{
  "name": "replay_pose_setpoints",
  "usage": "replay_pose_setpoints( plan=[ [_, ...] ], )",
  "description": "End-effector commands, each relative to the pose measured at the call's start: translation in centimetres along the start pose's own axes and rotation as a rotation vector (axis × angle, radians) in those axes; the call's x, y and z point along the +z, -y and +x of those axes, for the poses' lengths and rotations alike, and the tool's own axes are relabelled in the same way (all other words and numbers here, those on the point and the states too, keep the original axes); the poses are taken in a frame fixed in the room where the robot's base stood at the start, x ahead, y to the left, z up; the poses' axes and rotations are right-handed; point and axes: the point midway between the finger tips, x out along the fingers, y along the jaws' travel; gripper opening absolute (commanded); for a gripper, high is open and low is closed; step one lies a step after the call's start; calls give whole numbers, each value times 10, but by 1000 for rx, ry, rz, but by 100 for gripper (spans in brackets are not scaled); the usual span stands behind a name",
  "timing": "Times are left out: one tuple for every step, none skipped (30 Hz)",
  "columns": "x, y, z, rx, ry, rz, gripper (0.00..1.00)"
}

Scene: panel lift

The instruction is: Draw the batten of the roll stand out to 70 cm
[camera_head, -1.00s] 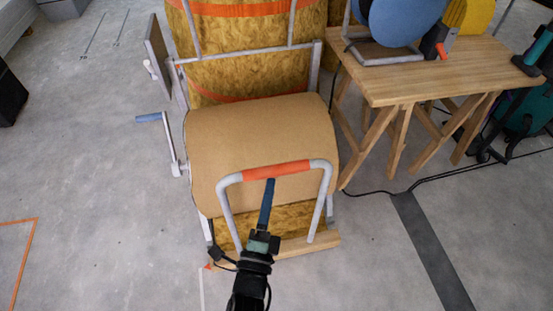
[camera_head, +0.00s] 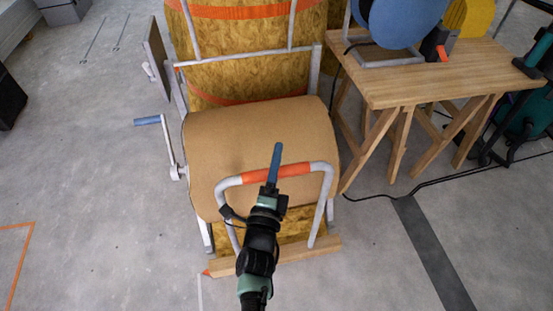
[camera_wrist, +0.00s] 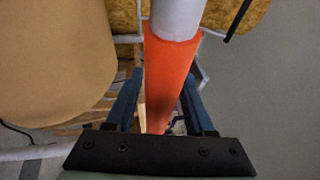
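The roll stand is a pale metal frame (camera_head: 205,237) holding a brown roll (camera_head: 255,135). The wooden batten (camera_head: 290,255) lies low at its near side, with a small orange pointer at its left end. A U-shaped handle rises there, with an orange grip (camera_head: 293,170) across its top. My gripper (camera_head: 277,150) is at the middle of this grip, its blue fingers reaching past it. In the wrist view the orange grip (camera_wrist: 170,75) runs between the two fingers (camera_wrist: 160,95). They look open, with a gap showing beside the right finger. The batten's contact with the floor is unclear.
A crank with a blue handle (camera_head: 147,120) sticks out left of the stand. A wooden table (camera_head: 450,75) stands at the right, with a black cable on the floor. A pale line (camera_head: 200,291) runs along the floor near the pointer.

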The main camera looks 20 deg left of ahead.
Motion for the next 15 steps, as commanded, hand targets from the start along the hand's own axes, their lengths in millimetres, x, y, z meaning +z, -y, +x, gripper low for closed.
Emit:
replay_pose_setpoints(
  plan=[
    [0, 0, 0, 0, 0, 0, 43],
    [0, 0, 0, 0, 0, 0, 37],
    [0, 0, 0, 0, 0, 0, 30],
    [0, 0, 0, 0, 0, 0, 25],
    [0, 0, 0, 0, 0, 0, 19],
    [0, 0, 0, 0, 0, 0, 12],
    [0, 0, 0, 0, 0, 0, 7],
    [0, 0, 0, 0, 0, 0, 1],
    [0, 0, 0, 0, 0, 0, 0],
    [0, 0, 0, 0, 0, 0, 0],
    [0, 0, 0, 0, 0, 0, 0],
    [0, 0, 0, 0, 0, 0, 0],
    [0, 0, 0, 0, 0, 0, 0],
    [0, 0, 0, 0, 0, 0, 0],
    [0, 0, 0, 0, 0, 0, 0]
  ],
)
